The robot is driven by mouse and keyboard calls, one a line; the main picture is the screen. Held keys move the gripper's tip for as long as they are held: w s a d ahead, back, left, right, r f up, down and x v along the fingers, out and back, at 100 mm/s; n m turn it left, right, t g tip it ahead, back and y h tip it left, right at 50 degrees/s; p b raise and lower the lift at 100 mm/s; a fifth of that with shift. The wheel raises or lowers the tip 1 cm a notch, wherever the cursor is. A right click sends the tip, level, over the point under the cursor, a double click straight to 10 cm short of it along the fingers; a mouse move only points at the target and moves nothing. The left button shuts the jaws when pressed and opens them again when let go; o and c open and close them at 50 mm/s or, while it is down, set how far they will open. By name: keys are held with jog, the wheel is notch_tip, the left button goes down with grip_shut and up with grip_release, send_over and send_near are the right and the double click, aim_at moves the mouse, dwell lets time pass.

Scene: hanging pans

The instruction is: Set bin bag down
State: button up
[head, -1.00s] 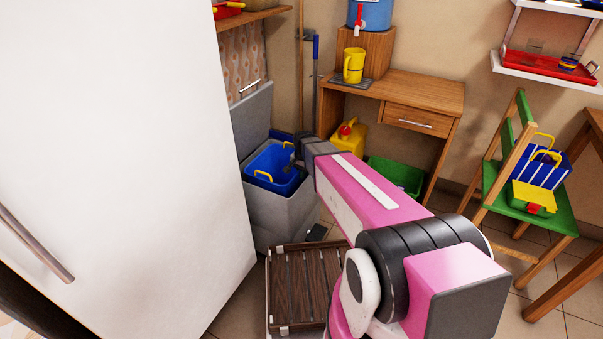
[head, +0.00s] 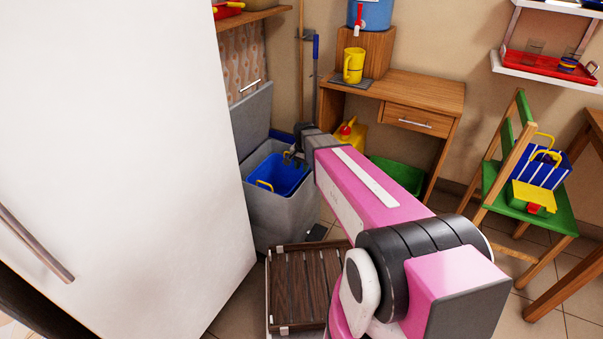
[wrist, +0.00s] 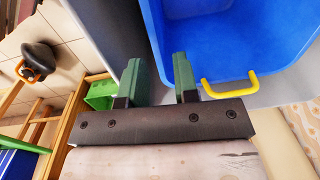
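The bin bag appears as a blue open-topped liner (head: 282,174) with yellow handles. It sits inside the grey bin (head: 281,220), its rim below the bin's top edge. In the wrist view, the blue liner (wrist: 235,40) fills the upper right, with a yellow handle at its lower edge. My gripper (wrist: 158,82) has its two green fingers apart, with a gap between them. The liner's near corner shows between and beyond the fingers, and I see no grip on it. In the head view, my gripper (head: 293,158) is over the bin's right side, small and partly hidden by my arm.
The bin's grey lid (head: 252,122) stands open behind. A large white door or panel (head: 120,150) is close on the left. A wooden desk (head: 400,97) and green box (head: 398,175) stand to the right. A slatted brown crate (head: 297,285) lies in front.

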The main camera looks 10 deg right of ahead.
notch_tip(320, 180, up, 8)
jog(key=s+d+f+n, duration=0.1)
jog(key=s+d+n, duration=0.2)
jog(key=s, duration=0.6)
jog(key=s+d+f+n, duration=0.2)
jog(key=s+d, duration=0.4)
jog(key=s, duration=0.3)
jog(key=shift+f+n+h, duration=0.25)
jog(key=shift+n+h, duration=0.05)
jog(key=shift+n, duration=0.6)
dwell(0.5)
